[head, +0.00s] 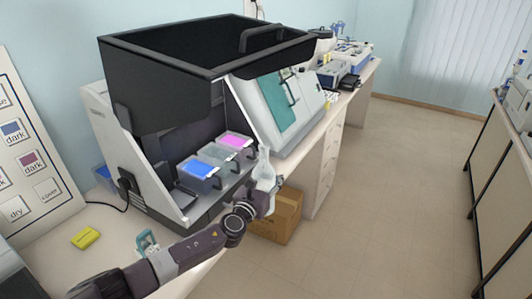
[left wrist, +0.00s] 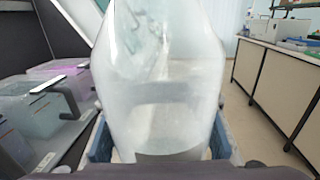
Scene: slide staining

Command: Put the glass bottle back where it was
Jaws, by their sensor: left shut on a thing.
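The clear glass bottle (head: 263,163) is in my left gripper (head: 262,183), in front of the open staining machine. My left gripper is shut on it and hides its lower part in the head view. In the left wrist view the bottle (left wrist: 160,80) fills the middle, close to the camera, and looks empty or nearly clear. My right gripper is in neither view.
Beside the bottle, the black-hooded machine (head: 150,70) holds blue (head: 199,168), clear and pink (head: 236,142) staining trays. A yellow block (head: 86,237) lies on the bench. A cardboard box (head: 278,222) stands on the floor below. Open floor lies to the right.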

